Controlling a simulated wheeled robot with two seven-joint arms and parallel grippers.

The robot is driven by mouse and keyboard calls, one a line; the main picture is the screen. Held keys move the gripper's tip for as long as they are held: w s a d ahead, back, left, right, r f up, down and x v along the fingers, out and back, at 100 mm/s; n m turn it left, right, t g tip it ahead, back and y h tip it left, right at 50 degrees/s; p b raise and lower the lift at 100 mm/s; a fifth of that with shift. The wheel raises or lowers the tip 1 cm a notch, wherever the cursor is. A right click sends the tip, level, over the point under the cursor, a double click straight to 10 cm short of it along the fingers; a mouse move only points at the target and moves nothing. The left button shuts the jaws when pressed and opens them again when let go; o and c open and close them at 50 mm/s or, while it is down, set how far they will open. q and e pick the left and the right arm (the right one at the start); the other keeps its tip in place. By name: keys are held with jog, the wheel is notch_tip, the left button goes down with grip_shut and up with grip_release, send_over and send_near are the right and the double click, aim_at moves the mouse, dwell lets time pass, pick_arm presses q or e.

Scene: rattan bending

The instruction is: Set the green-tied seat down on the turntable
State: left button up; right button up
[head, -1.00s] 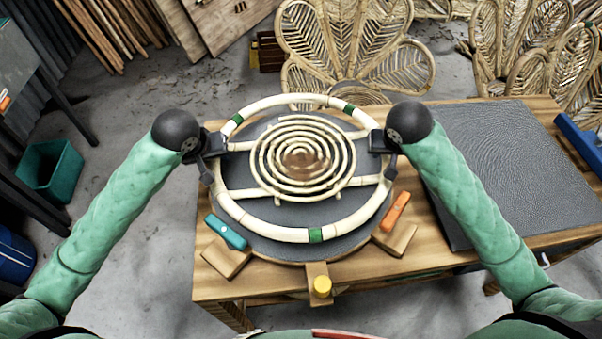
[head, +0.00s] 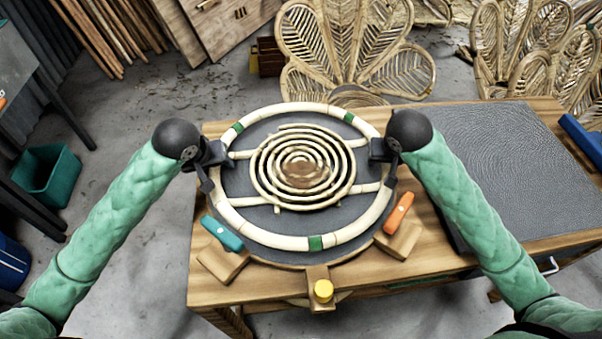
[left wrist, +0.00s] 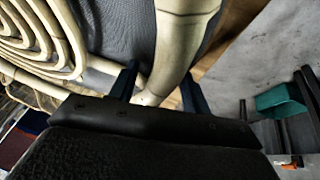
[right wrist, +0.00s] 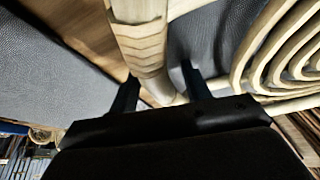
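The seat is a pale rattan ring (head: 272,236) with green ties (head: 316,243), crossbars and a spiral coil (head: 303,168) in the middle. It lies level over the round dark turntable (head: 235,174), very close to it; I cannot tell whether it touches all round. My left gripper (head: 212,172) is at the ring's left side, its fingers on either side of the rim (left wrist: 182,35). My right gripper (head: 388,167) is at the right side, with the rim (right wrist: 142,40) between its fingers. Both seem shut on the rim, and the palms hide part of the contact.
A teal clamp (head: 222,233) and an orange clamp (head: 398,212) sit on wooden blocks at the turntable's front. A yellow knob (head: 323,290) is at front centre. A dark textured mat (head: 520,170) covers the table's right. Woven rattan backs (head: 350,45) stand behind.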

jog(key=v, duration=0.7)
jog(key=shift+r, duration=0.45)
pick_arm(q)
jog(key=v, duration=1.2)
pick_arm(e)
jog(key=shift+v, duration=2.1)
pick_arm(q)
jog(key=shift+a, duration=0.1)
jog(key=shift+s+a+p, duration=0.2)
jog(key=shift+a+p, duration=0.05)
jog(key=shift+a, duration=0.7)
jog(key=shift+s+a+p, duration=0.2)
jog(key=shift+a, duration=0.75)
jog(key=shift+s+a+p, duration=0.15)
jog(key=shift+a+p, duration=0.1)
jog(key=shift+a, duration=0.7)
pick_arm(e)
jog(key=shift+s+r, duration=0.1)
jog(key=shift+r, duration=0.6)
pick_arm(q)
jog(key=shift+r, duration=0.1)
notch_tip(320, 180, up, 9)
jog(key=p, duration=1.1)
pick_arm(e)
notch_tip(320, 180, up, 11)
